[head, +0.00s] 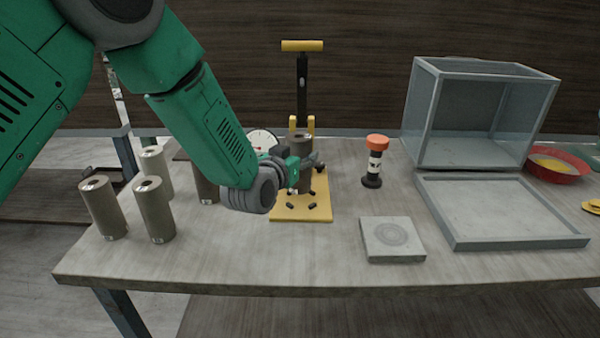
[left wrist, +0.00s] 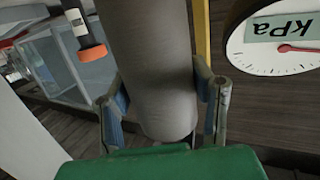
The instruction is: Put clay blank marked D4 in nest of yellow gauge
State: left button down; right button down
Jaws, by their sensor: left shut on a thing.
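The yellow gauge has a flat yellow base plate (head: 312,212) with small dark pegs, and a dark upright with a yellow crossbar (head: 303,46). My left gripper (head: 303,172) is shut on a grey-brown clay blank (head: 302,148), held upright over the plate in front of the gauge's upright. The blank also fills the middle of the left wrist view (left wrist: 155,70), between both fingers (left wrist: 165,105). Its mark is not readable, and my gripper hides its lower end, so I cannot tell whether it touches the nest. My right gripper is not in view.
Several similar blanks stand at the left, including one near the front (head: 154,212) and one partly behind my arm (head: 206,188). A kPa dial (left wrist: 285,45) is beside the gauge.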

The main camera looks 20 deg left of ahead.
pick_arm(q)
jog(key=shift+d+f, duration=0.3)
jog(key=shift+f, duration=0.6)
jog(key=shift+d+f, duration=0.25)
jog(key=shift+f, duration=0.6)
jog(key=c, duration=0.7)
grip_release()
jog(key=shift+a+f, duration=0.1)
jog(key=shift+a, duration=0.25)
jog(key=s+a+r, duration=0.1)
jog(key=s, duration=1)
jog(key=shift+s+a+r, duration=0.15)
jog(key=shift+s+r, duration=0.25)
